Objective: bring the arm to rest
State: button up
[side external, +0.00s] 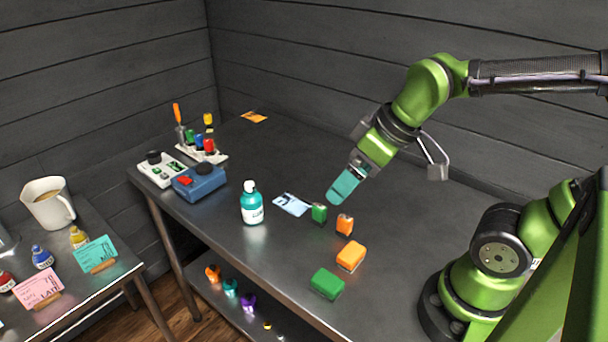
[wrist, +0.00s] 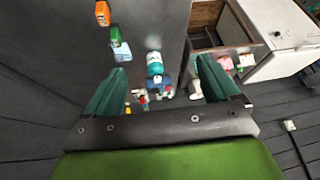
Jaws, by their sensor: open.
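My gripper (side external: 337,197) has teal fingers and hangs over the dark metal table (side external: 300,135), a little above its top. In the side view it is above and just right of a small green block (side external: 319,212) and behind a small orange block (side external: 345,224). In the wrist view my gripper (wrist: 155,92) shows its two fingers wide apart with nothing held between them. A teal and white bottle (wrist: 154,66) appears beyond the fingers there. It also stands upright on the table in the side view (side external: 252,204).
A larger orange block (side external: 351,256) and green block (side external: 327,283) lie near the front edge. A blue box (side external: 199,182), a white switch panel (side external: 161,169) and a rack of screwdrivers (side external: 203,148) stand at left. A second table (side external: 120,262) holds a mug (side external: 48,203). The table's back right is clear.

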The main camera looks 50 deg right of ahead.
jog(key=r+m, duration=0.1)
jog(key=d+m+t, duration=0.1)
jog(key=m, duration=0.1)
jog(key=r+m, duration=0.1)
jog(key=m, duration=0.1)
jog(key=shift+s+d+r+t, duration=0.3)
jog(key=shift+s+t, duration=0.1)
